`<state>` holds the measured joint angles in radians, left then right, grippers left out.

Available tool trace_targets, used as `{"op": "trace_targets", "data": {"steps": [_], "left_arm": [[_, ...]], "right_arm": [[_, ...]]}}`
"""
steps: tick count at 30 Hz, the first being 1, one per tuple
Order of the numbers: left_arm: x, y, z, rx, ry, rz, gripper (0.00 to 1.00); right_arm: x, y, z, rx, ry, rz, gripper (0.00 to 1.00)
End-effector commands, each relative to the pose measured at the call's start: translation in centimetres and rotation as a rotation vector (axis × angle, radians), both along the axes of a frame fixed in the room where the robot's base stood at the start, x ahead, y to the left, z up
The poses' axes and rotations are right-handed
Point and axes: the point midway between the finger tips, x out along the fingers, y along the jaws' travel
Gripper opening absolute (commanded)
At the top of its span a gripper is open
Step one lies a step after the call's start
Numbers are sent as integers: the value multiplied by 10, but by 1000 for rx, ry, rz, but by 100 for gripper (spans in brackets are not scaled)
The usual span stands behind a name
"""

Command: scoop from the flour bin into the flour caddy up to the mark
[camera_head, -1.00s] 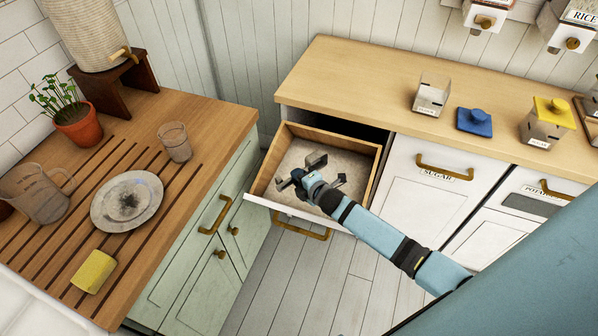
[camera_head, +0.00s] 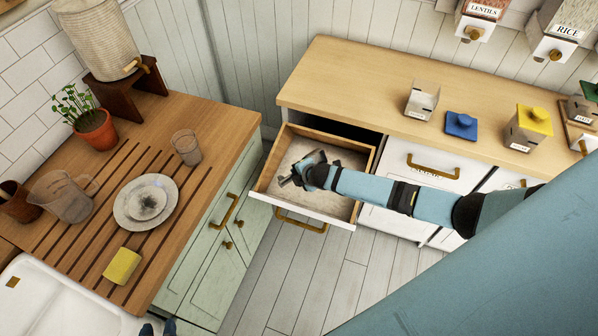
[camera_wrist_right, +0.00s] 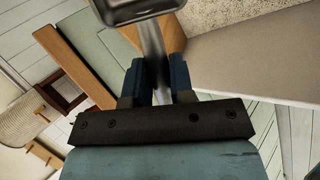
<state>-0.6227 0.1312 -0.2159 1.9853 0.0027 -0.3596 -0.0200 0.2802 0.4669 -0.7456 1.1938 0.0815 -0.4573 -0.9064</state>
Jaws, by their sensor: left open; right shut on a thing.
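The flour bin (camera_head: 347,211) is a pulled-out drawer with a wooden rim and pale powder inside. My right gripper (camera_wrist_right: 155,85) is shut on the handle of a metal scoop (camera_wrist_right: 153,48); the scoop's bowl is cut off at the top of the wrist view. In the head view this gripper is down inside the bin, and the scoop is hard to make out. An open, clear-sided caddy (camera_head: 422,101) stands on the back counter beside a blue lid (camera_head: 461,125); its label and mark are unreadable. My left gripper (camera_head: 158,329) is open at the bottom edge, only its fingertips showing.
A yellow-lidded caddy (camera_head: 529,130) stands right of the blue lid. The left counter holds a plate with a bowl (camera_head: 148,202), a jug (camera_head: 62,195), a glass (camera_head: 186,147), a sponge (camera_head: 122,266) and a potted plant (camera_head: 96,129). The back counter's left part is clear.

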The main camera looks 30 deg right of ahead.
Motion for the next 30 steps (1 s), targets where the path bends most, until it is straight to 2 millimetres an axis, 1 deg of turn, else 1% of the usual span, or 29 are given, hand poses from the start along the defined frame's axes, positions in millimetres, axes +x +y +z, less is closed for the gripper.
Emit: {"op": "trace_targets", "data": {"steps": [4, 10, 15, 21, 26, 30], "left_arm": [[-1, 0, -2, 1, 4, 0, 43], [0, 0, -2, 1, 3, 0, 43], [0, 0, -1, 0, 2, -1, 43], [0, 0, -1, -1, 2, 0, 43], [0, 0, -1, -1, 2, 0, 43], [0, -1, -1, -1, 1, 0, 43]], "right_arm": [[1, 0, 3, -10, 49, 2, 0], [1, 0, 11, -34, 211, 0, 0], [1, 0, 15, -45, 291, -1, 0], [1, 0, 23, -71, 472, -1, 0], [1, 1, 27, -84, 556, -1, 0], [1, 1, 34, -103, 689, 0, 0]]}}
